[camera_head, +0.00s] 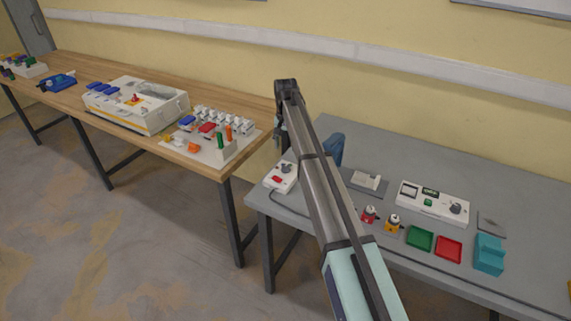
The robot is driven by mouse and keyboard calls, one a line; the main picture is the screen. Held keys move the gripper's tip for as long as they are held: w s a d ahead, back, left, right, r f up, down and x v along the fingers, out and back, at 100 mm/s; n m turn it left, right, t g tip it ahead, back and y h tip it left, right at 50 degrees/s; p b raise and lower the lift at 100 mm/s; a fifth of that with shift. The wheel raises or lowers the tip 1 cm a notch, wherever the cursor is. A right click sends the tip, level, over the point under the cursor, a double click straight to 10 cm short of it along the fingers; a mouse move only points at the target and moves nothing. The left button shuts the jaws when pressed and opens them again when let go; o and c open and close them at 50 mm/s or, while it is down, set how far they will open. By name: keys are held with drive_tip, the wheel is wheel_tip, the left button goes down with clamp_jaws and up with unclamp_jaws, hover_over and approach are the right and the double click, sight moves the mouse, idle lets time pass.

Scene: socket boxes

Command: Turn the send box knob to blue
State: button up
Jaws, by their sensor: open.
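A small white box (281,177) with a dark-marked knob on top and a red patch on its front stands at the left end of the grey table. A wider white box (433,201) with a dark knob, a small display and a green button stands further right. I cannot tell from labels which is the send box, nor read the knobs' colour settings. My gripper (281,143) hangs above and behind the small white box, apart from it, partly hidden by my own arm. It is open, and I see nothing held.
The grey table (400,160) also bears a blue object (335,148), a green tray (420,239), a red tray (449,249) and a teal block (489,254). A red and a yellow small part stand near my arm. A wooden table (70,68) with more equipment is at left.

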sight(286, 167)
wheel_tip(286, 167, down, 11)
drive_tip(key=p, duration=0.2)
drive_tip(key=shift+r+p, duration=0.1)
drive_tip(key=shift+p, duration=0.2)
clamp_jaws()
